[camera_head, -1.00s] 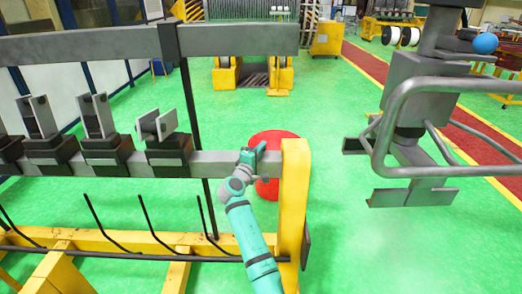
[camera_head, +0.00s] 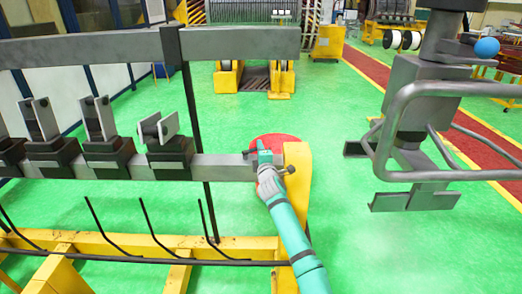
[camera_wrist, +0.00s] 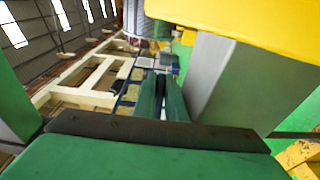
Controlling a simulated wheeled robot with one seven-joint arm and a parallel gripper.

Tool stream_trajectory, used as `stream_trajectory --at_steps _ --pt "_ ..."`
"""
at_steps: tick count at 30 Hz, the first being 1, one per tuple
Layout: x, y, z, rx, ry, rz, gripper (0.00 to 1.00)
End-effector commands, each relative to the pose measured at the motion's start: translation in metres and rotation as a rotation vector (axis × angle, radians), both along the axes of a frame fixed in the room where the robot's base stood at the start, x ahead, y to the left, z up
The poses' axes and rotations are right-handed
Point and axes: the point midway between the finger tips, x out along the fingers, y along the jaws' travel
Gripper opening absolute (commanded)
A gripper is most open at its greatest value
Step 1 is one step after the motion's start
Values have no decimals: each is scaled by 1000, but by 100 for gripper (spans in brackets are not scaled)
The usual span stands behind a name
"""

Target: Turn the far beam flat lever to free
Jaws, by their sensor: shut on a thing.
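My gripper (camera_head: 263,149) is at the right end of the grey beam (camera_head: 225,167), next to the yellow end post (camera_head: 297,165). In the wrist view its two green fingers (camera_wrist: 163,95) are close together, with a thin dark piece between them, taken as the flat lever (camera_wrist: 161,84). The fingers hide most of the lever, so its angle cannot be told. A small grey fitting with a dark tip (camera_head: 287,171) shows just right of my gripper. In the wrist view the grey beam side (camera_wrist: 235,80) is close on the right.
Several dark clamps with upright plates (camera_head: 100,130) stand along the beam to the left. Another grey beam (camera_head: 90,48) runs above, joined by a dark upright. A grey tubular frame (camera_head: 400,100) hangs at the right.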

Motion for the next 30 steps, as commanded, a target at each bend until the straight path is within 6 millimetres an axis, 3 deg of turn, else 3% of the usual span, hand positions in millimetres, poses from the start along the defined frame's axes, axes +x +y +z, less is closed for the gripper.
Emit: stream_trajectory --at_steps 2,25,26,27,30 --pt "0 14 0 -2 -3 47 0" --pt "2 22 -2 1 -1 124 0" --pt "2 22 -2 1 -1 124 13" --pt "2 22 -2 1 -1 123 19" --pt "3 17 -1 1 -1 117 19"
